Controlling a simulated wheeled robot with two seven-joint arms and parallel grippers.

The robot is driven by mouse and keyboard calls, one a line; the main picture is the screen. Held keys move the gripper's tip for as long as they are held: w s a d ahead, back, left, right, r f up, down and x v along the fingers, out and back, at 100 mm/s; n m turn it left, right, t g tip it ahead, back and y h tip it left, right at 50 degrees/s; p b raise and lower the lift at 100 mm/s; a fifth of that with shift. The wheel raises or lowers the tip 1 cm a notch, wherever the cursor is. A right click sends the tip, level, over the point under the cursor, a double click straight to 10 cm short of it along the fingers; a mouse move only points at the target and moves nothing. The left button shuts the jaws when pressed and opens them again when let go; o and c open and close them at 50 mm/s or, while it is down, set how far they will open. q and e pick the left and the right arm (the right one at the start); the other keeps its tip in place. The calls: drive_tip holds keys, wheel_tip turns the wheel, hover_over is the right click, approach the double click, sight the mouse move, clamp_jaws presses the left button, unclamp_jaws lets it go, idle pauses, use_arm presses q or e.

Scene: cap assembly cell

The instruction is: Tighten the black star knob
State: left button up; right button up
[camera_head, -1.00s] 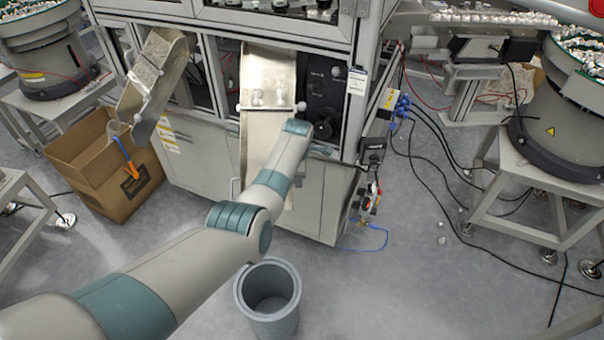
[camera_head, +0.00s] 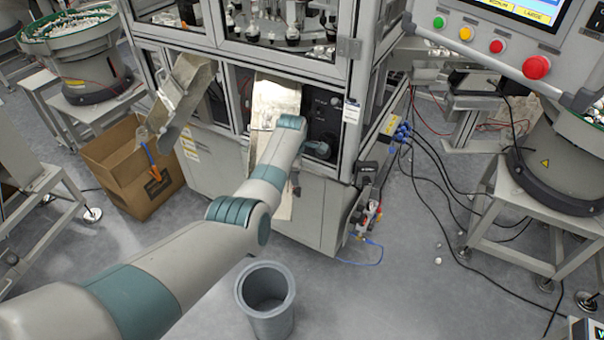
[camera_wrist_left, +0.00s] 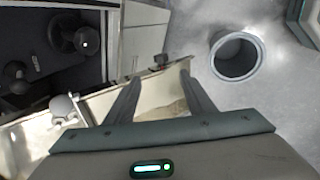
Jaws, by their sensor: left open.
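Dark round knobs show on the black panel in the left wrist view. The larger one (camera_wrist_left: 62,32), which may be the black star knob, is at the upper left. Another dark knob (camera_wrist_left: 17,75) is at the left edge. I cannot make out star lobes on either. My left gripper (camera_wrist_left: 160,75) is open, with nothing between its fingers. It points at the edge of the pale metal chute, right of and apart from the knobs. In the head view my left wrist hides most of the hand in front of the machine.
The chute (camera_head: 272,95) slopes out of the machine beside the black panel (camera_head: 322,106). A grey bin (camera_head: 287,315) stands on the floor in front. A cardboard box (camera_head: 112,163) is at the left. A control box with a red button (camera_head: 536,67) overhangs upper right. Cables lie at the right.

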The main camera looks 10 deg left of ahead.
use_arm(q)
drive_tip(key=s+a+f+m+b, duration=0.2)
drive_tip(key=s+f+m+b, duration=0.1)
drive_tip(key=s+f, duration=0.95)
drive_tip(key=s+a+f+m+g+b, duration=0.15)
drive_tip(key=s+f+m, duration=0.25)
drive_tip(key=s+f, duration=0.85)
drive_tip(key=s+a+f+m+b, duration=0.25)
drive_tip(key=s+f, duration=0.45)
drive_tip(key=f, duration=1.1)
drive_tip(key=s+a+f+m+b, duration=0.1)
drive_tip(key=s+f, duration=0.5)
drive_tip(key=s, duration=0.9)
drive_tip(key=s+a+f+m+b, duration=0.1)
drive_tip(key=s+f+m+b, duration=0.2)
drive_tip(key=s, duration=1.2)
drive_tip(key=s+a+f+m+g+b, duration=0.1)
drive_tip(key=s+f+m, duration=0.6)
drive_tip(key=s, duration=0.7)
wheel_tip(320, 180, down, 3)
drive_tip(key=shift+s+a+r+b, duration=0.2)
drive_tip(key=shift+s+b, duration=0.2)
drive_tip(key=shift+b, duration=0.5)
